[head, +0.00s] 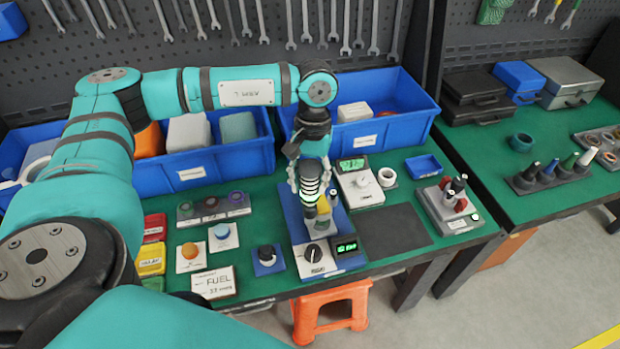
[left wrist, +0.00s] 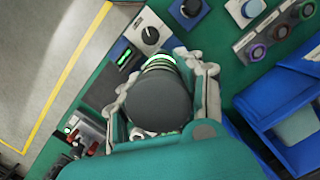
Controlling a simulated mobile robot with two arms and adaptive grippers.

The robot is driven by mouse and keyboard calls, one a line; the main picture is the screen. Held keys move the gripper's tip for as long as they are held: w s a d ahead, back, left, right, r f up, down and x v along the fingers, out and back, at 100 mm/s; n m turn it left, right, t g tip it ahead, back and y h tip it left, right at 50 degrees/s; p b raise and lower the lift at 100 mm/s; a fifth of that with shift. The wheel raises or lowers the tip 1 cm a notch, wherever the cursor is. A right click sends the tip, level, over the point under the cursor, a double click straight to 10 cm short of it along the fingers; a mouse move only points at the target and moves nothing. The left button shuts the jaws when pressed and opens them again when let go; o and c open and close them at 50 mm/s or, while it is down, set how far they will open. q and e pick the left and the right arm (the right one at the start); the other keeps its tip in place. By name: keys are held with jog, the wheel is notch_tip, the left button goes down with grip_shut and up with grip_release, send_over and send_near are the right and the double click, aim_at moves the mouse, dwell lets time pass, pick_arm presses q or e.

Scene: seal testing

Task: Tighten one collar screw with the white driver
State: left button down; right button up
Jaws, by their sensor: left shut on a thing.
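My left gripper (head: 311,188) points down over the blue test unit (head: 291,222) on the green bench. It is shut on a dark cylinder with glowing pale-green bands (left wrist: 160,98), which also shows in the head view (head: 311,170). A yellow part shows just below it; whether they touch is unclear. A driver with a white handle (head: 587,157) stands in a dark rack (head: 528,184) on the right bench, beside green, blue and black ones. Ring-like parts lie on a tray at the far right edge; I cannot make out a collar screw. My right gripper is not in view.
Blue bins (head: 415,95) line the back. A white meter (head: 352,167) and a grey block with red and black parts (head: 447,208) stand to the right. A dark mat (head: 394,232) is bare. A black knob box (head: 266,260) stands at the left front.

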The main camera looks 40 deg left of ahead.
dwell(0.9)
pick_arm(q)
jog(key=shift+f+b, duration=0.1)
jog(key=shift+b, duration=0.55)
dwell(0.4)
jog(key=shift+f+b, duration=0.3)
jog(key=shift+b, duration=0.65)
dwell(2.3)
